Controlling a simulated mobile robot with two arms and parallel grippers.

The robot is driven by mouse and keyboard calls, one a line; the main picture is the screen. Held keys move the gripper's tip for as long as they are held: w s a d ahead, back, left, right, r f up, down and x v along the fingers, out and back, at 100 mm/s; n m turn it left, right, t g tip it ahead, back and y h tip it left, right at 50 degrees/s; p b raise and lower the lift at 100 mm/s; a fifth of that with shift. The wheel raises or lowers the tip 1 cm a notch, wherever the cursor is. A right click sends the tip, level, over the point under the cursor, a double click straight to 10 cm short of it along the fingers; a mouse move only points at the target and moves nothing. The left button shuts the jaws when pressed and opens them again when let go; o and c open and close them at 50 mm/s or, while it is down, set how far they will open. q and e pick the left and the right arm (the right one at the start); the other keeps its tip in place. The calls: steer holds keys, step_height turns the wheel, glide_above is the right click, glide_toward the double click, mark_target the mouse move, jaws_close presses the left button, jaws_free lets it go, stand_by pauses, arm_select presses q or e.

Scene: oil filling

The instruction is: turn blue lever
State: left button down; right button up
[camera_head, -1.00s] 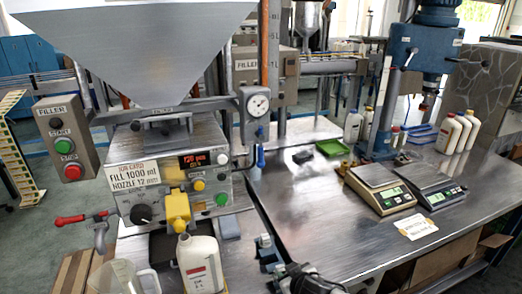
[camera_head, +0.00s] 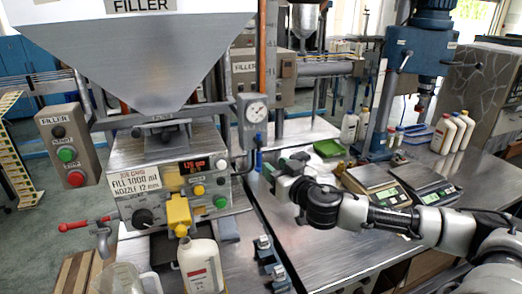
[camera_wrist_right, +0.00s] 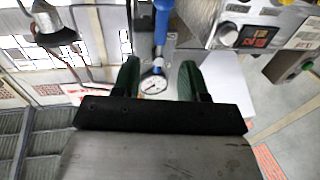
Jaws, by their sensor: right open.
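The blue lever (camera_head: 258,153) is a small handle at the right side of the filler machine, below the round gauge. It also shows in the right wrist view (camera_wrist_right: 163,22), pointing down from the top edge, beyond and between the two fingers. My right gripper (camera_head: 281,164) is open just right of the lever in the head view. Its two dark green fingers stand apart in the right wrist view (camera_wrist_right: 160,72), with nothing held between them. I cannot tell whether a finger touches the lever. My left gripper is not in view.
The filler's front panel (camera_head: 165,165) has a yellow nozzle (camera_head: 179,212) above a white bottle (camera_head: 200,265). A red-handled valve (camera_head: 85,224) is at the left. Two scales (camera_head: 375,183) and a green tray (camera_head: 328,148) stand on the metal table behind my right arm.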

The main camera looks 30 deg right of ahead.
mark_target(261, 155)
steer(key=w+p, duration=0.1)
steer(key=w, duration=0.3)
steer(key=w+p, duration=0.1)
steer(key=w, duration=0.1)
steer(key=shift+d+r+p, duration=0.1)
steer(key=shift+r+p, duration=0.15)
steer(key=shift+p, duration=0.05)
steer(key=shift+w+f, duration=0.25)
steer(key=shift+w, duration=0.55)
jaws_close()
